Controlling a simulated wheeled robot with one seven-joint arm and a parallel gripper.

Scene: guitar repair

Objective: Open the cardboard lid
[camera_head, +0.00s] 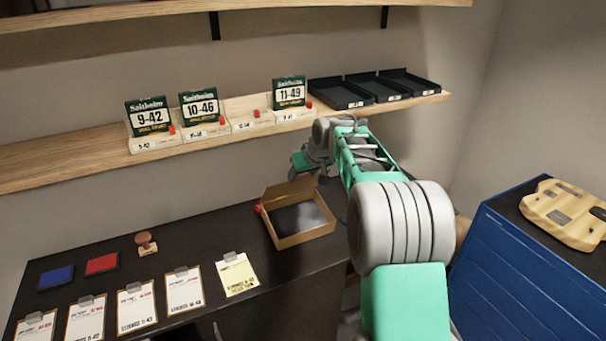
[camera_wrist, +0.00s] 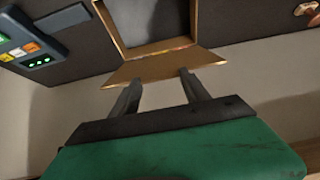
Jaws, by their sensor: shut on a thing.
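A brown cardboard box (camera_head: 305,238) stands on the dark workbench with a dark interior showing. Its cardboard lid (camera_head: 287,196) is raised at the back edge, tilted up and away from the opening. My gripper (camera_head: 298,174) is at the top edge of the lid, behind the box. In the wrist view the lid (camera_wrist: 165,67) reaches from the open box (camera_wrist: 158,27) to my gripper (camera_wrist: 160,80), with one finger near each side of its free edge. My gripper is shut on the lid; the exact contact is hard to see.
A shelf (camera_head: 60,162) with string boxes and black trays (camera_head: 341,93) runs just above and behind my gripper. Clipboards (camera_head: 237,274), ink pads (camera_head: 102,264) and a stamp (camera_head: 146,243) lie left of the box. A blue cabinet (camera_head: 530,270) stands right.

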